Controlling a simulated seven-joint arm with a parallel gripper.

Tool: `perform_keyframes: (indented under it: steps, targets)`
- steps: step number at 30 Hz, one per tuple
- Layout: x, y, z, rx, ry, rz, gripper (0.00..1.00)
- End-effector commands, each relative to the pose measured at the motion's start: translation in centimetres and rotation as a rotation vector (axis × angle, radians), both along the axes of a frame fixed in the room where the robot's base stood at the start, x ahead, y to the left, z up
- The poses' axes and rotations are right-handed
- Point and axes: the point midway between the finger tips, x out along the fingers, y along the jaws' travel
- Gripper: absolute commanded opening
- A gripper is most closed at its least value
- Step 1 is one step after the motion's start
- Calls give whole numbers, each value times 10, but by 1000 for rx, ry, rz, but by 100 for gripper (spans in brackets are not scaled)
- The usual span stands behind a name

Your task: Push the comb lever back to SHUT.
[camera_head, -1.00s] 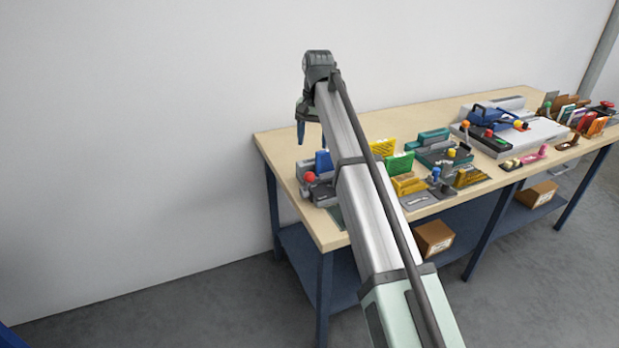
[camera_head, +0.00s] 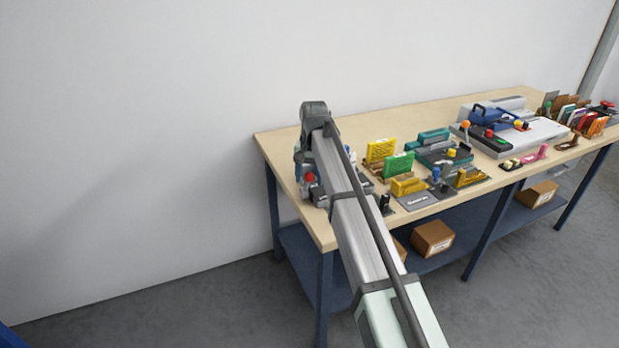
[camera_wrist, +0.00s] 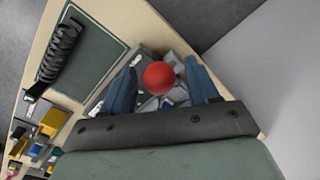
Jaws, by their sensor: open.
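A red ball knob (camera_head: 308,178), apparently the top of the comb lever, is at the left end of the bench on a grey machine mostly hidden by my arm. In the wrist view the red knob (camera_wrist: 159,78) is large and centred, with grey machine parts (camera_wrist: 178,97) below it. My gripper (camera_wrist: 160,70) is open, with one blue finger on each side of the knob. I cannot tell whether either finger touches it. In the head view my gripper (camera_head: 302,166) is low over the machine. The lever's shaft and any SHUT mark are hidden.
A dark green mat (camera_wrist: 85,55) with a black ridged strip (camera_wrist: 60,52) lies beside the machine. Yellow holders (camera_head: 380,150), a green holder (camera_head: 399,165) and a teal device (camera_head: 440,150) stand to the right on the bench (camera_head: 270,146). The wall is behind.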

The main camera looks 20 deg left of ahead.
Motion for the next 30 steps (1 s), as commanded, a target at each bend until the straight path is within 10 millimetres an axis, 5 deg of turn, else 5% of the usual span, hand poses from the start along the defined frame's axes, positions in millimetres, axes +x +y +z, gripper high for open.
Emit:
perform_keyframes:
  steps: [12,30]
  targets:
    - [0,0,-6,0,0,0,60]
    - [0,0,-6,0,0,0,3]
